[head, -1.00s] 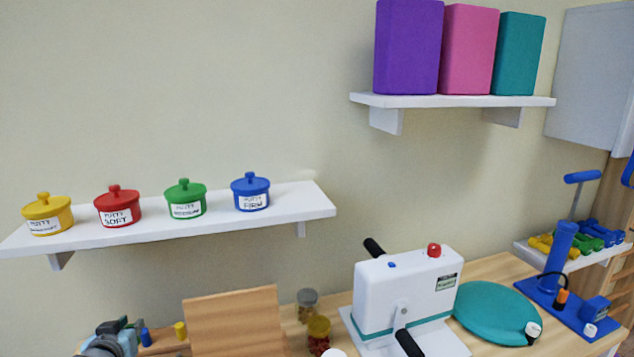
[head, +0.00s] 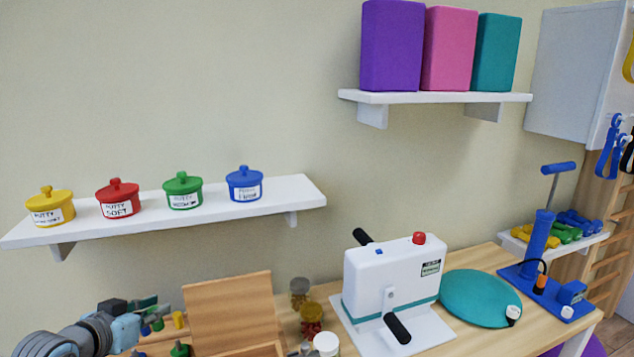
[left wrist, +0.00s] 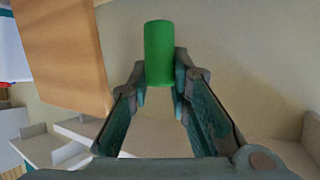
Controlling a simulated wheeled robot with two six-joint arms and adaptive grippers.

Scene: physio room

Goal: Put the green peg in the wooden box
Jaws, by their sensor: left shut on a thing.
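My left gripper (head: 150,307) is at the lower left of the head view, to the left of the wooden box. It is shut on the green peg (left wrist: 160,52), which stands up between the fingertips in the left wrist view. In the head view the peg is small and mostly hidden by the fingers. The wooden box (head: 228,308) shows its raised lid or back panel; its inside is mostly cut off by the frame. A wooden panel (left wrist: 62,55) is to the left of the peg in the wrist view, apart from it. My right gripper is not in view.
A yellow peg (head: 178,320) and a blue peg (head: 158,325) stand near the gripper. Small jars (head: 311,318) stand right of the box, then a white crank machine (head: 390,275) and a teal disc (head: 475,297). A shelf (head: 260,210) with putty pots hangs above.

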